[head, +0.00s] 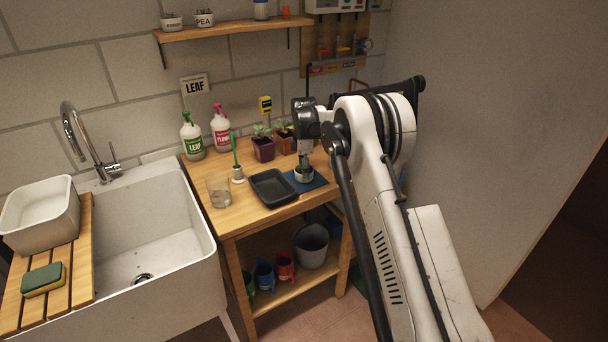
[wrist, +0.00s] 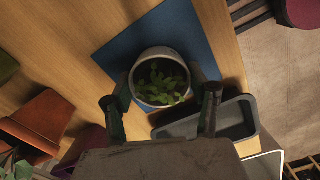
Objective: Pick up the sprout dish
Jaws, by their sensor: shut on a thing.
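The sprout dish (wrist: 160,55) is a small round pale dish with green sprouts inside. In the wrist view it is between the two fingers of my gripper (wrist: 161,95), which is shut on it. The dish is over a blue mat (wrist: 110,52); I cannot tell whether it touches the mat. In the head view the dish (head: 304,174) shows as a small pale round thing under my gripper (head: 304,165), at the right part of the wooden table. My wrist hides part of it there.
A dark empty tray (head: 273,187) sits just left of the blue mat. A glass (head: 219,188), two spray bottles (head: 221,128) and potted seedlings (head: 263,146) stand on the table (head: 245,213). A white sink (head: 150,255) is at the left. A wall shelf (head: 235,29) hangs above.

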